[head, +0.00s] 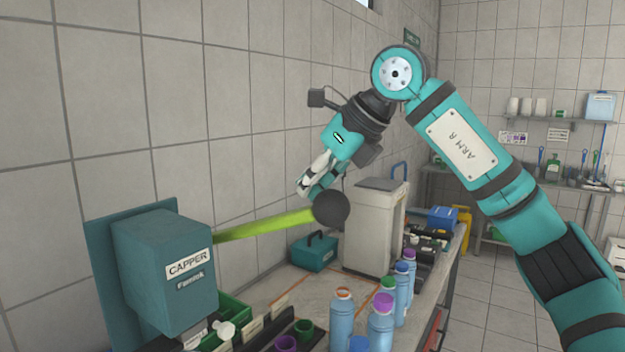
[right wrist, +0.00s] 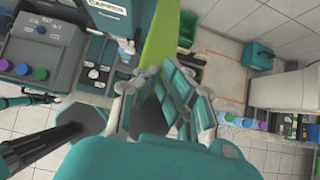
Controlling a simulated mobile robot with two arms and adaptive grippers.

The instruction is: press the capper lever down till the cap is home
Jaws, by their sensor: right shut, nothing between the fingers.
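The teal capper (head: 165,265), labelled CAPPER, stands at the left of the head view. Its yellow-green lever (head: 262,225) sticks out to the right, sloping slightly upward, and ends in a dark round knob (head: 331,210). My right gripper (head: 306,190) is shut and empty, just above the lever near the knob; contact cannot be told. In the right wrist view the fingers (right wrist: 163,95) sit in front of the lever (right wrist: 160,40), with the capper (right wrist: 104,20) beyond. The bottle and cap under the capper cannot be made out clearly.
Blue bottles (head: 342,320) with coloured caps stand along the bench front. A whitish bin-like unit (head: 375,228) and a teal toolbox (head: 313,252) stand farther back. The tiled wall is close behind the lever. Green bins (head: 232,315) sit beside the capper.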

